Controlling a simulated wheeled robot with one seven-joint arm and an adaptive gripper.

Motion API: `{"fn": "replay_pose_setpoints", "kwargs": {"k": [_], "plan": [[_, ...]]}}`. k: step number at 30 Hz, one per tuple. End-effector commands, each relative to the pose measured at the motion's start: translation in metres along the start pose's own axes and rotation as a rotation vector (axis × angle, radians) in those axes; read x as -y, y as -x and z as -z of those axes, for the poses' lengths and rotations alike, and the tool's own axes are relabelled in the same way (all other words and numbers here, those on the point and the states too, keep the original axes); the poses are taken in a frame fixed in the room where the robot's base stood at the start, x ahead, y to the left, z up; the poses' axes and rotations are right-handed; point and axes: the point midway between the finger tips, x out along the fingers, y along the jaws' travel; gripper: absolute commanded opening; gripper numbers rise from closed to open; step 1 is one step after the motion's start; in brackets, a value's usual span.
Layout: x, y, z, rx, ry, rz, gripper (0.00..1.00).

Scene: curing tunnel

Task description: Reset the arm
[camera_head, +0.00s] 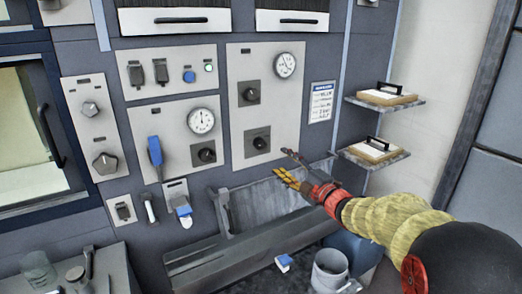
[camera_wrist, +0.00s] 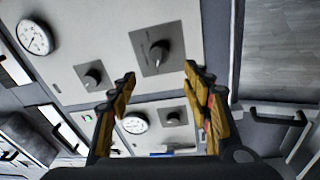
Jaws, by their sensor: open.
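My gripper (camera_head: 290,168) is at the end of my arm, which reaches in from the right in the head view. Its yellow-padded fingers are spread and empty in front of the control panel, just above the grey trough. In the wrist view my gripper (camera_wrist: 160,75) shows two open fingers with nothing between them. Beyond them are a large black knob (camera_wrist: 158,53), a smaller knob (camera_wrist: 92,77) and a gauge (camera_wrist: 134,123). The fingers appear apart from the panel.
A grey trough (camera_head: 215,257) lies below the panel. Two shelves (camera_head: 405,101) with handled blocks stand at right. A blue lever (camera_head: 155,152) sticks out of the left panel. A grey mug (camera_head: 328,272) stands at the bottom, near my arm. A glass (camera_head: 38,270) stands at bottom left.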

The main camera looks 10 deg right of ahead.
Motion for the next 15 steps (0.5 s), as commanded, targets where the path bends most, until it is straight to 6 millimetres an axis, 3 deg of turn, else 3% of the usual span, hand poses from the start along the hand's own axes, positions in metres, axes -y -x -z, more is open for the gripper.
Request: {"fn": "replay_pose_setpoints", "kwargs": {"k": [4, 8, 12, 15], "plan": [[0.010, 0.000, -0.012, 0.045, -0.056, 0.035, 0.50], [0.046, 0.013, -0.054, 0.224, -0.193, 0.126, 0.50], [0.093, 0.057, -0.101, 0.511, -0.406, 0.232, 0.50], [0.110, 0.100, -0.113, 0.708, -0.555, 0.278, 0.50]]}}
